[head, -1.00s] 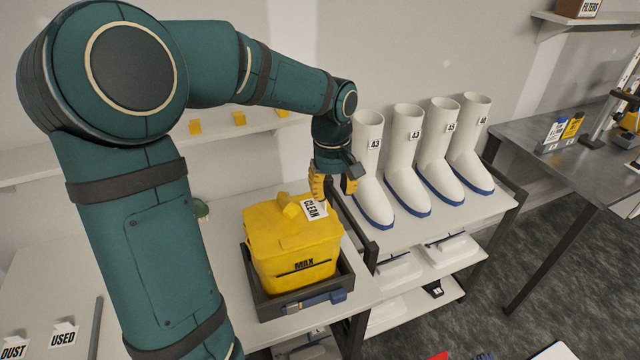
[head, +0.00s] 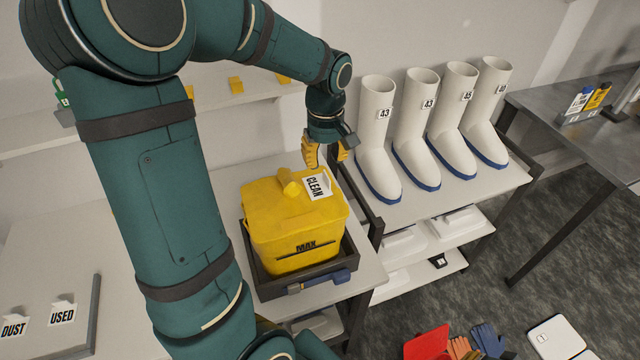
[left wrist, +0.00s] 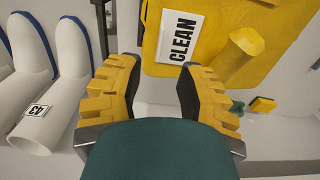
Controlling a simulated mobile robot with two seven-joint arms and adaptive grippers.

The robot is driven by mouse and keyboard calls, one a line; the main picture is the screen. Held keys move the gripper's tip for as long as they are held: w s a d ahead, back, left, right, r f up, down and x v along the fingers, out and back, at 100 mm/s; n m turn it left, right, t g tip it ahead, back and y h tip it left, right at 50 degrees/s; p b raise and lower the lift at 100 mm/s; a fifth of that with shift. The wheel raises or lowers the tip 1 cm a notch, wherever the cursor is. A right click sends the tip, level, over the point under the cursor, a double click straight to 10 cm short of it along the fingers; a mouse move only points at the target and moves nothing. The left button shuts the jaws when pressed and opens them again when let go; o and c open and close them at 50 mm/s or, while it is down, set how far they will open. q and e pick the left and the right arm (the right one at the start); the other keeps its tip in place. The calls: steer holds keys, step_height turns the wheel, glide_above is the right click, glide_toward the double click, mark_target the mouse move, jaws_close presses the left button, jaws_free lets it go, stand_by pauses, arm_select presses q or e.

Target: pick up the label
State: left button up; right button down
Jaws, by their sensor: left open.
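The white CLEAN label (head: 317,187) lies tilted on the lid of the yellow bin (head: 290,228), beside a yellow knob. It also shows at the top of the left wrist view (left wrist: 181,38). Two more white labels, DUST (head: 14,327) and USED (head: 63,313), stand on the bench at the lower left. My left gripper (head: 328,157) is open and empty, its yellow fingers just above and behind the CLEAN label, apart from it. My right gripper is not in view.
The bin sits in a dark tray (head: 352,262) with a blue latch. White boots (head: 377,135) stand on a rack to the right, close to my gripper. A wall shelf (head: 240,100) runs behind. Gloves (head: 487,340) and a red item lie at lower right.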

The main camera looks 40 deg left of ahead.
mark_target(326, 174)
arm_select(q)
steer(key=shift+d+f, duration=0.15)
steer(key=shift+f, duration=1.35)
steer(key=shift+d+f, duration=0.1)
steer(key=shift+f, duration=1.4)
jaws_close()
